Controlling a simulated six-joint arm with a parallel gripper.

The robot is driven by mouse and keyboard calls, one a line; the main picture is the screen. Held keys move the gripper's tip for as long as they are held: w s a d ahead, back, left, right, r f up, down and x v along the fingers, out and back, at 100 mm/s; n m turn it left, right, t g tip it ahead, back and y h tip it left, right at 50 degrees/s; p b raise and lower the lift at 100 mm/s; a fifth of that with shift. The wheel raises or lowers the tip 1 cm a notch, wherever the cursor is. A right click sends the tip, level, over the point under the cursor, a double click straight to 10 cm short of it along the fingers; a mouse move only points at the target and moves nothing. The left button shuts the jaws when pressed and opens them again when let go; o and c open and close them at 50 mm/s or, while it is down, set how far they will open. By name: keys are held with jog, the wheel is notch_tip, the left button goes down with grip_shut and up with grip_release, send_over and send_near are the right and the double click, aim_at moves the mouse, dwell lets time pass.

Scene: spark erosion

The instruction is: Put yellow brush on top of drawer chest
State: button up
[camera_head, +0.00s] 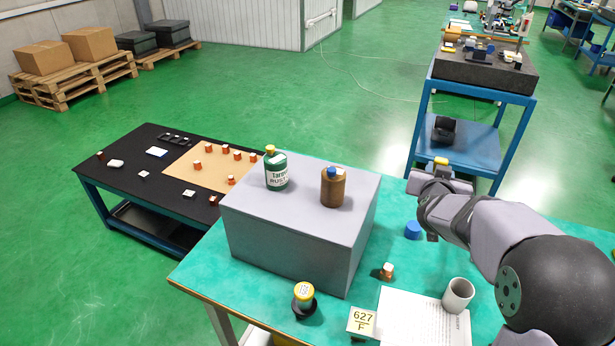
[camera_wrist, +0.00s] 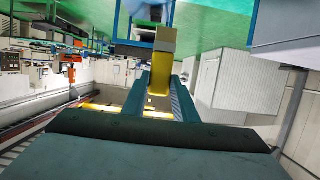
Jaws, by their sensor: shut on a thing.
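The yellow brush (camera_wrist: 160,72) is between the two fingers of my gripper (camera_wrist: 161,95) in the wrist view, with its far end tan. My gripper (camera_head: 432,178) is shut on it, and in the head view a small yellow part of the brush (camera_head: 441,161) shows at the fingertips. The gripper is held above the back right of the green table, to the right of the chest. The grey drawer chest (camera_head: 290,257) stands on the table; no drawer fronts show from here. On its top are a green bottle (camera_head: 277,176) and a brown bottle (camera_head: 333,190).
Bare top lies in front of and beside the bottles. The green table (camera_head: 230,278) also holds a blue cap (camera_head: 412,230), a small orange-and-white piece (camera_head: 387,271), a yellow-topped jar (camera_head: 303,294), a number card (camera_head: 361,321), a paper sheet (camera_head: 410,325) and a grey cup (camera_head: 458,295).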

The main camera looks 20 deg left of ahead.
jog(key=s+a+r+p, duration=0.4)
jog(key=a+r+p, duration=0.2)
jog(key=a, duration=0.5)
jog(key=s+a+r+p, duration=0.4)
jog(key=a+r+p, duration=0.15)
jog(key=a, duration=0.65)
jog(key=shift+d+f+p, duration=0.15)
jog(key=shift+f+p, duration=0.55)
jog(key=shift+f, duration=3.85)
